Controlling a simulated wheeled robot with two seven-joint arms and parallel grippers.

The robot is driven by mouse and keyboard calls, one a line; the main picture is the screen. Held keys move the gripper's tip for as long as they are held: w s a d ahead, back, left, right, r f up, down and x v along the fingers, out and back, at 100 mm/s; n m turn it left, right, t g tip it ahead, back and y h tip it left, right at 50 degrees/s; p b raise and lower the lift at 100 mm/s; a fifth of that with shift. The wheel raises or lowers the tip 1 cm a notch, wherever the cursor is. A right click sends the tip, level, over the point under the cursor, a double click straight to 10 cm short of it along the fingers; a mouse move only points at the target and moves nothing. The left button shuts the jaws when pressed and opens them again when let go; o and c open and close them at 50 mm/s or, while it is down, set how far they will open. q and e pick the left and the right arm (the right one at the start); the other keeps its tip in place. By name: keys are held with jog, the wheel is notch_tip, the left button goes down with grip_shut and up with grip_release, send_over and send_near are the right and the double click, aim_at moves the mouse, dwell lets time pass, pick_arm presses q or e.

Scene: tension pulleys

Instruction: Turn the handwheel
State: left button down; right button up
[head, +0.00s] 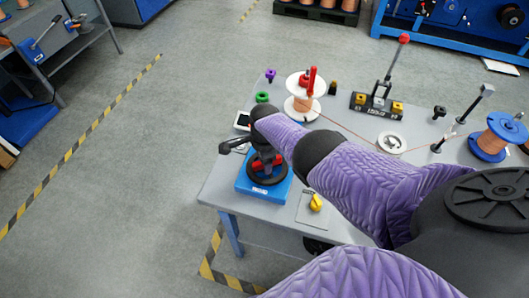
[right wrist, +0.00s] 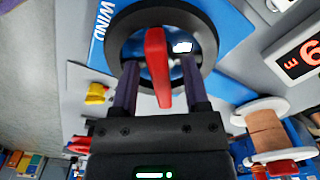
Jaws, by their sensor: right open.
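The handwheel is a black ring (head: 267,172) on a blue base (head: 258,191) at the near left corner of the table. In the right wrist view the ring (right wrist: 208,38) fills the top middle, with a red bar (right wrist: 156,55) crossing it toward me. My right gripper (right wrist: 160,72) is open, one dark finger on each side of the red bar, with gaps visible between. In the head view the right gripper (head: 263,148) is above the wheel, partly hidden by its wrist. My left gripper is out of view.
A white spool of copper wire (head: 303,104) stands behind the wheel, near a small display (head: 243,121). A yellow part (head: 315,202) lies on a grey plate to the right. A lever block (head: 377,104) and a blue-flanged spool (head: 493,142) stand farther right.

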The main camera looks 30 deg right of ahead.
notch_tip(320, 180, up, 10)
jog(key=p, duration=0.7)
jog(key=shift+p, duration=0.35)
jog(key=shift+f, duration=0.15)
